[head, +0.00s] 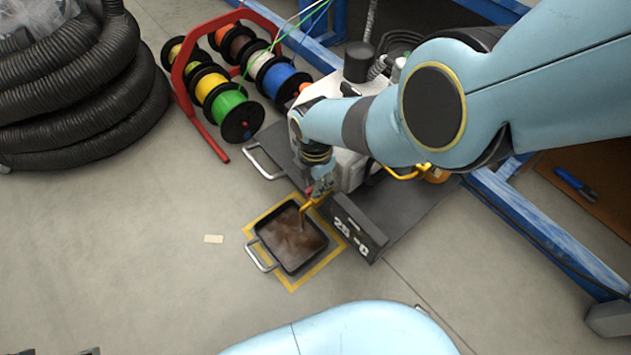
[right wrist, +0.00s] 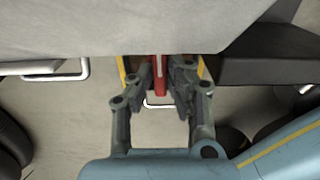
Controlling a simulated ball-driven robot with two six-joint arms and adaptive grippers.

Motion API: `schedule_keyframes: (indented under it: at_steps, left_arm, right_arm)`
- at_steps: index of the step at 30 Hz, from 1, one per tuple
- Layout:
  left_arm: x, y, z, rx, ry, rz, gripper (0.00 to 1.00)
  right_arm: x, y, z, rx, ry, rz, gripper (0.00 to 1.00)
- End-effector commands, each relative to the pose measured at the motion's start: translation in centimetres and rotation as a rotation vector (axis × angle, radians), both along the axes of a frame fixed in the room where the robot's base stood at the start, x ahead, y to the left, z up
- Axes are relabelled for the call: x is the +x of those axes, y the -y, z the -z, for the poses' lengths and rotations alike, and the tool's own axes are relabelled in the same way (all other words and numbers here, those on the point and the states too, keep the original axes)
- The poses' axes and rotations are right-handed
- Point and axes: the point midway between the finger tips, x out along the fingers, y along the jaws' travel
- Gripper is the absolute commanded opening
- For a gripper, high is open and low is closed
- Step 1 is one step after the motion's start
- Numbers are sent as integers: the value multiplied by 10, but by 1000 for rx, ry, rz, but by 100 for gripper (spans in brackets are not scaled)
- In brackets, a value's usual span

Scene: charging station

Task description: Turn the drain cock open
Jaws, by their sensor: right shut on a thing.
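My right gripper (head: 322,186) reaches down from the right to the drain cock at the low front of the grey-white machine. In the right wrist view my right gripper (right wrist: 161,82) is shut on the cock's red lever (right wrist: 159,72), with one finger on either side. In the head view only a bit of red shows beside the fingers. The cock's brass-yellow spout (head: 313,201) points down over a square black drain pan (head: 258,231). The pan holds brown liquid (head: 291,243) with pale streaks below the spout. My left gripper is out of view.
A red rack (head: 185,87) with cable spools is at the back left, and a coiled black hose (head: 75,90) is at far left. The floor left of the pan is mostly clear.

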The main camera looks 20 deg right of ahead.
Motion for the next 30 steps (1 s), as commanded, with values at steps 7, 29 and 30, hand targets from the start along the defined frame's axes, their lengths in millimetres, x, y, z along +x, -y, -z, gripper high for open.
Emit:
schedule_keyframes:
  at_steps: [7,29,30]
  left_arm:
    - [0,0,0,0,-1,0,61]
    - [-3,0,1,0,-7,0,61]
    - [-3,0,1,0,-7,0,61]
  right_arm:
    - [0,1,0,-1,0,-1,36]
    - [0,-1,-29,1,3,1,37]
    - [1,-1,-35,1,4,0,37]
